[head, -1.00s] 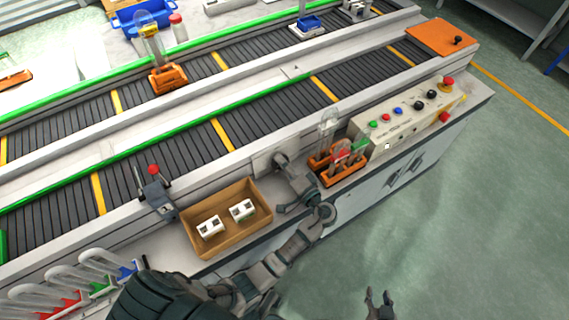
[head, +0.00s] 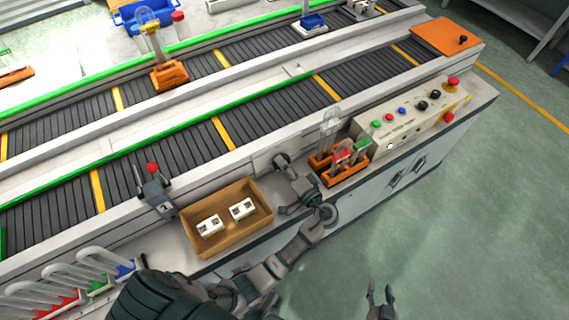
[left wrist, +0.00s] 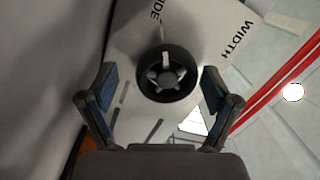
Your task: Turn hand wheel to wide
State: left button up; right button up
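The hand wheel (head: 281,159) is on the front side of the conveyor, above the brown box's right end. In the left wrist view it is a dark round wheel (left wrist: 168,74) with spokes and a pale mark at its top, on a plate lettered "WIDTH" and a partly hidden word ending "IDE". My left gripper (head: 290,178) is close in front of it. In the left wrist view its two fingers are apart on either side of the wheel, with gaps; I see no contact. My right gripper (head: 380,290) is open and empty over the floor at the bottom.
A brown box (head: 228,233) with two white parts stands left of my left gripper. An orange rack (head: 345,172) with tools is close on its right, beside the button panel (head: 410,115).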

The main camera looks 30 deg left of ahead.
pick_arm(q)
jog(key=shift+r, duration=0.15)
jog(key=shift+d, duration=0.25)
jog(key=v, duration=1.1)
jog(key=shift+s+d, duration=0.15)
jog(key=shift+d, duration=0.15)
